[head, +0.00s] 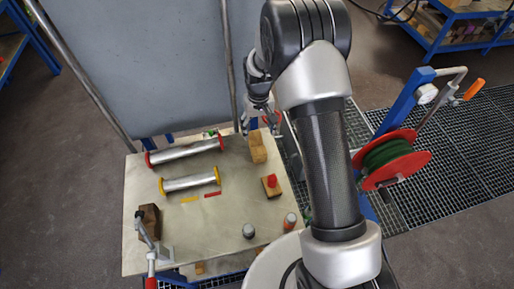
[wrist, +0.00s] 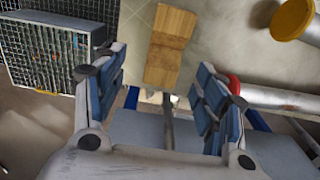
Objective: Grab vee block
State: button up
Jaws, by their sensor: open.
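The vee block, a light wooden block (head: 258,147) with a darker band across it, stands near the back edge of the table (head: 225,235). In the wrist view the wooden block (wrist: 171,42) lies beyond my fingertips, roughly in line with the gap between them. My gripper (wrist: 163,82) is open and empty, with blue-padded fingers spread to either side. In the head view my gripper (head: 262,112) is just behind the block, partly hidden by my arm. I cannot tell its exact height above the table.
A red-flanged pipe (head: 185,151) and a yellow-flanged pipe (head: 190,183) lie left of the block. A small wooden piece with a red top (head: 271,186) is in front of it. A dark wooden block (head: 149,221) sits front left. A hose reel (head: 388,160) stands right.

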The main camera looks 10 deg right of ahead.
aim_at(256, 141)
notch_tip(256, 141, down, 3)
jog(key=shift+f+b, duration=0.15)
jog(key=shift+b, duration=0.15)
jog(key=shift+w+a+f+b, duration=0.1)
jog(key=shift+f+b, duration=0.2)
jog(key=shift+f, duration=0.6)
jog(key=shift+w+a+f+b, duration=0.15)
jog(key=shift+f+b, duration=0.2)
jog(key=shift+f, duration=0.5)
jog(key=shift+w+a+f+b, duration=0.1)
jog(key=shift+f+b, duration=0.2)
jog(key=shift+f, duration=0.6)
jog(key=shift+s+r, duration=0.1)
jog(key=shift+c, duration=0.2)
jog(key=c, duration=1.2)
